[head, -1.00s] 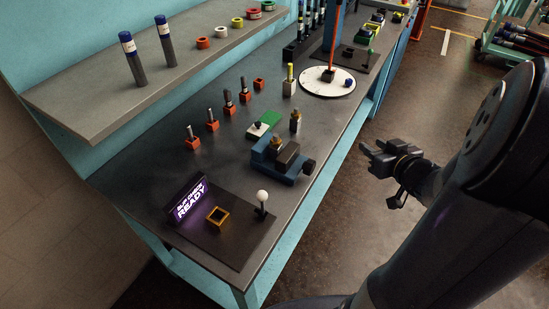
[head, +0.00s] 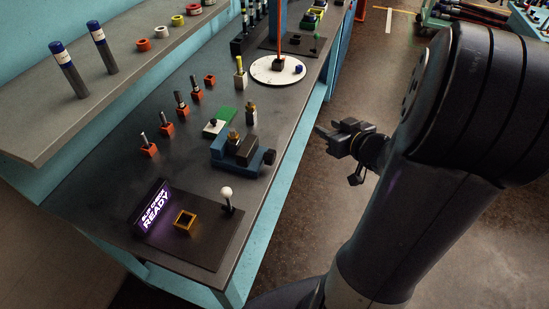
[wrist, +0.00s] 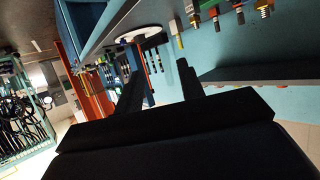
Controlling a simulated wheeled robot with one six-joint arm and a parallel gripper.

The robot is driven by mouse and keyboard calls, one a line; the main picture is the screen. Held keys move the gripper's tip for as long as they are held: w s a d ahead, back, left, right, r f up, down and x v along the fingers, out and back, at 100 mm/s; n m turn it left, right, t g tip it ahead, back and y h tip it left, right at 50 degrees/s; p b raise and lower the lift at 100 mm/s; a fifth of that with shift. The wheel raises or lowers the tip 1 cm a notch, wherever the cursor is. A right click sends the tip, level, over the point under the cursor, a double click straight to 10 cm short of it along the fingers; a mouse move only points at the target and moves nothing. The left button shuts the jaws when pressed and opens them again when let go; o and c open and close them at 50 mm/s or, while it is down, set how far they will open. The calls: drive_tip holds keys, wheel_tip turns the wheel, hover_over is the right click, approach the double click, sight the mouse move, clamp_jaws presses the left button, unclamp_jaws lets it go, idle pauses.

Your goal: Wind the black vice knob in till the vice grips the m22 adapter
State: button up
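The blue vice (head: 225,158) stands on the bench with a dark jaw block. Its black knob (head: 269,156) sticks out on the right side, towards the bench's front edge. The brass-topped m22 adapter (head: 234,138) stands upright at the vice jaws; whether the jaws touch it I cannot tell. My gripper (head: 323,139) is off the bench to the right of the knob, over the floor, clearly apart from it. In the wrist view its two fingers (wrist: 160,78) are spread with nothing between them. The vice cannot be made out there.
A plate with a READY sign (head: 153,207), a square socket (head: 185,220) and a white-balled lever (head: 226,192) sits at the near end. A green-and-white block (head: 218,123) and another fitting (head: 251,114) stand behind the vice. The floor by the bench is clear.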

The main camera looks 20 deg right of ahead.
drive_tip(key=shift+o, duration=0.8)
drive_tip(key=shift+a+f, duration=0.1)
drive_tip(key=shift+f, duration=0.2)
drive_tip(key=shift+o, duration=0.6)
wheel_tip(320, 180, down, 5)
drive_tip(key=w+a+n+y+b, duration=0.1)
drive_tip(key=a+n+y+b, duration=0.1)
drive_tip(key=n+y+b, duration=0.2)
drive_tip(key=shift+a+f+n+y+b, duration=0.2)
drive_tip(key=shift+n+y+b, duration=0.1)
drive_tip(key=shift+b, duration=0.15)
drive_tip(key=n+g+y+b, duration=0.3)
drive_tip(key=n+y+b, duration=0.2)
drive_tip(key=n+y, duration=0.25)
approach(274, 157)
drive_tip(key=shift+m, duration=0.35)
drive_tip(key=x, duration=0.3)
drive_tip(key=p+x, duration=0.1)
drive_tip(key=x, duration=0.6)
drive_tip(key=shift+w+a+f, duration=0.25)
drive_tip(key=shift+w+a, duration=0.05)
drive_tip(key=shift+c, duration=0.2)
drive_tip(key=c, duration=0.7)
drive_tip(key=shift+o, duration=0.2)
drive_tip(key=shift+p, duration=0.3)
drive_tip(key=shift+r, duration=0.1)
